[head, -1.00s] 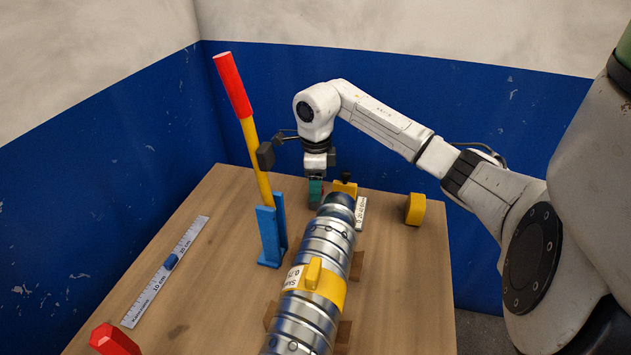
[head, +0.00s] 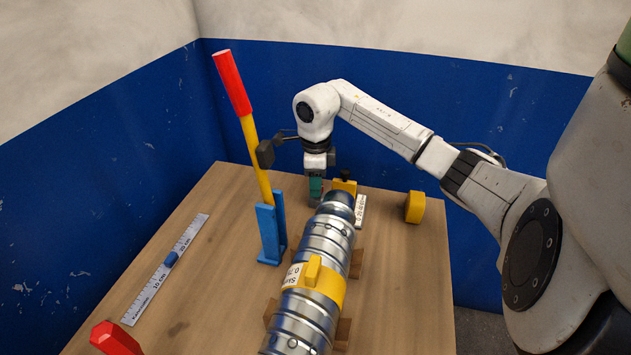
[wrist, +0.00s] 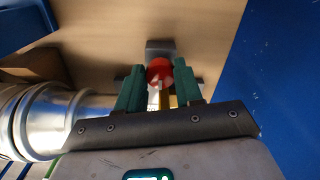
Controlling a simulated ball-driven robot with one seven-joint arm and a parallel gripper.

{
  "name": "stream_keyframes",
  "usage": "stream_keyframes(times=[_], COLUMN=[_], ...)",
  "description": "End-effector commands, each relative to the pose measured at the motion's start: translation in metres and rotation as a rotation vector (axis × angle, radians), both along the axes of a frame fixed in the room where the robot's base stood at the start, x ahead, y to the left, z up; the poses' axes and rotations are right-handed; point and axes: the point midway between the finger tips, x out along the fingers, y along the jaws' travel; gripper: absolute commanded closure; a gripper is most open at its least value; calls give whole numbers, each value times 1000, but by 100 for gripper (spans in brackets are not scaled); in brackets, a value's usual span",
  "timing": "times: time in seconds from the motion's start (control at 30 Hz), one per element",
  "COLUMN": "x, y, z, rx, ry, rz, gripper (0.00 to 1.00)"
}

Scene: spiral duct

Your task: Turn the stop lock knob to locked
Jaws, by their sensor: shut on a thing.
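The stop lock knob (wrist: 159,71) shows in the wrist view as a round red piece with a yellow part beside it, between my green fingers. A grey block (wrist: 160,48) lies just beyond it. My gripper (wrist: 158,82) is shut on the knob, one finger on each side. In the head view my gripper (head: 316,190) points down at the far end of the silver duct (head: 320,250), just left of its tip. There the fingers hide the knob, and its lock marking cannot be read.
A yellow block with a dark top (head: 344,186) and a white label (head: 360,210) stand close right of the gripper. A tall red-and-yellow lever (head: 250,140) in a blue bracket (head: 268,235) stands left. A yellow block (head: 414,208) sits right. A ruler (head: 165,270) lies on the left tabletop.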

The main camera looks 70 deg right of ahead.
Motion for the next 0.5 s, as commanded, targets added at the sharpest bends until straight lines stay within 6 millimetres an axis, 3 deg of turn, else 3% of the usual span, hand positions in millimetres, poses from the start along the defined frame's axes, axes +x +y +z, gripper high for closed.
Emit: stream_keyframes(times=[0.27, 0.5], x=[0, 0], y=[-1, -1], z=[0, 0], rx=[-2, -3], ry=[0, 1], rz=[-43, -184], gripper=[95, 95])
